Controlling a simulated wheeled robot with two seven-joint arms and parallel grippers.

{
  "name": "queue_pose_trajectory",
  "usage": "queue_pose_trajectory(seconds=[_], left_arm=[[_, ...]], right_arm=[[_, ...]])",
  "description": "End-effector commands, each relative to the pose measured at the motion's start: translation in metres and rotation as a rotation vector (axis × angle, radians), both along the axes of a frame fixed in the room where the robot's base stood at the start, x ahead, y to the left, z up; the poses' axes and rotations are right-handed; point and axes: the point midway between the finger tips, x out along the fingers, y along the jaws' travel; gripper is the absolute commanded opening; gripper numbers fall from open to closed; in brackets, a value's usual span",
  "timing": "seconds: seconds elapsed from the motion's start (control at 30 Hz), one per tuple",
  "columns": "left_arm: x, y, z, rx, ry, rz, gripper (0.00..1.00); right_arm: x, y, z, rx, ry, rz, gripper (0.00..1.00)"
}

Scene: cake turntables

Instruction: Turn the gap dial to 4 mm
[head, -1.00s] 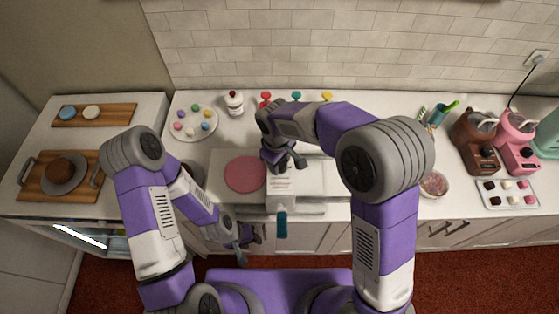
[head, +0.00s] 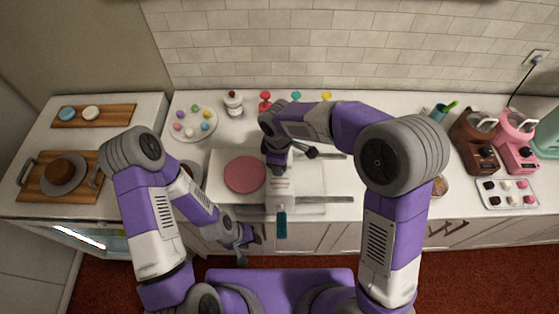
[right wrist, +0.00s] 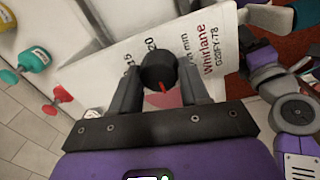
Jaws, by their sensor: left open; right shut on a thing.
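My right gripper (right wrist: 160,82) is shut on the dial, one finger on each side. In the head view my right gripper (head: 277,165) is over the white machine (head: 281,186), and the dial is hidden there. My left gripper (head: 244,244) is open and empty, low in front of the counter.
A pink disc (head: 245,174) lies left of the machine's housing. A teal handle (head: 281,225) hangs at its front. A plate of colored balls (head: 191,124) is at back left. Brown (head: 476,140) and pink (head: 517,140) machines stand at right.

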Motion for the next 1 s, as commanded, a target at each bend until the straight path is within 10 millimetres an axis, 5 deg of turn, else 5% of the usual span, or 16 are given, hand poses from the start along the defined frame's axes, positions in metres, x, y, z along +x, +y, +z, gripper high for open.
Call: queue_pose_trajectory(seconds=[0.27, 0.3, 0.47, 0.77, 1.0], left_arm=[[0.0, 0.0, 0.0, 0.0, 0.0, 0.0, 0.43], [0.0, 0.0, 0.0, 0.0, 0.0, 0.0, 0.43], [0.0, 0.0, 0.0, 0.0, 0.0, 0.0, 0.43], [0.0, 0.0, 0.0, 0.0, 0.0, 0.0, 0.43], [0.0, 0.0, 0.0, 0.0, 0.0, 0.0, 0.43]], right_arm=[[0.001, 0.0, 0.001, 0.001, -0.003, 0.0, 0.15], [0.001, 0.0, 0.001, 0.001, -0.003, -0.001, 0.48], [0.001, 0.0, 0.001, 0.002, -0.002, -0.001, 0.71], [0.0, 0.0, 0.003, 0.001, -0.001, -0.001, 0.71], [-0.001, 0.001, 0.037, 0.003, -0.006, -0.002, 0.71]])
